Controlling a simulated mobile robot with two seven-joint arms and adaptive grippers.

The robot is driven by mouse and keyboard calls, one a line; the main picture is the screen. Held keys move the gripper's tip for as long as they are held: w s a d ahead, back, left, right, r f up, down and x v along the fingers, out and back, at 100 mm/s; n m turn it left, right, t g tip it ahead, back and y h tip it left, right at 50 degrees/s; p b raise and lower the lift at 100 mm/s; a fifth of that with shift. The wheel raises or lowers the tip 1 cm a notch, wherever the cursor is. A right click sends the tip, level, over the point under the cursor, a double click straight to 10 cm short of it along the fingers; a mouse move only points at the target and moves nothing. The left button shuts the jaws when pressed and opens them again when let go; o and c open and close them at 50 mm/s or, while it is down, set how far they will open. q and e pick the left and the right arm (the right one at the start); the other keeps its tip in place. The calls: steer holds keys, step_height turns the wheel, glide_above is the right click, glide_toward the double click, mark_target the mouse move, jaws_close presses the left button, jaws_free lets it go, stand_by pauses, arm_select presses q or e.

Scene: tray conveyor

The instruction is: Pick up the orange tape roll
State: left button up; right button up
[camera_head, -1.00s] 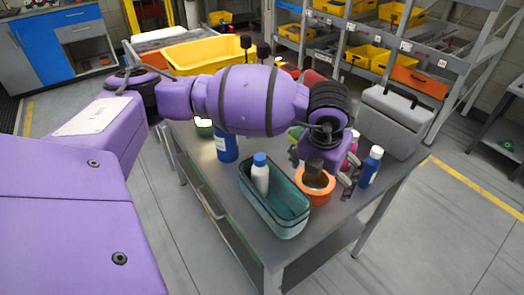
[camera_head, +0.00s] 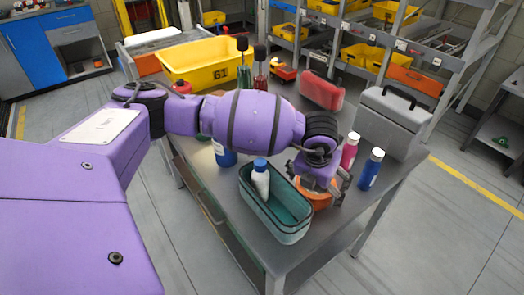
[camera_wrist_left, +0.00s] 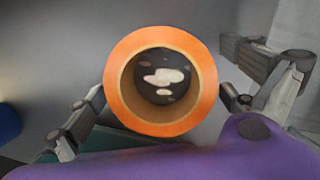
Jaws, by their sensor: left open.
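The orange tape roll (camera_head: 321,203) stands on the grey table beside the teal bin, mostly hidden in the head view by my left gripper. My left gripper (camera_head: 318,188) is over it with the fingers open. In the left wrist view the roll (camera_wrist_left: 207,82) shows as an orange ring with a tan inner core and a dark hole. The fingers of my left gripper (camera_wrist_left: 163,98) are spread on either side of the ring, with small gaps visible. My right gripper is not in view.
The teal bin (camera_head: 284,233), holding a white bottle (camera_head: 261,182) with a blue cap, stands close to the left of the roll. A blue bottle (camera_head: 371,170) and a pink bottle (camera_head: 349,151) stand to the right. A grey toolbox (camera_head: 392,122) and red case (camera_head: 321,92) are farther back.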

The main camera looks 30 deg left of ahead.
arm_select(q)
steer(key=shift+r, duration=0.1)
steer(key=c, duration=1.4)
steer(key=shift+o, duration=0.2)
step_height(320, 180, up, 10)
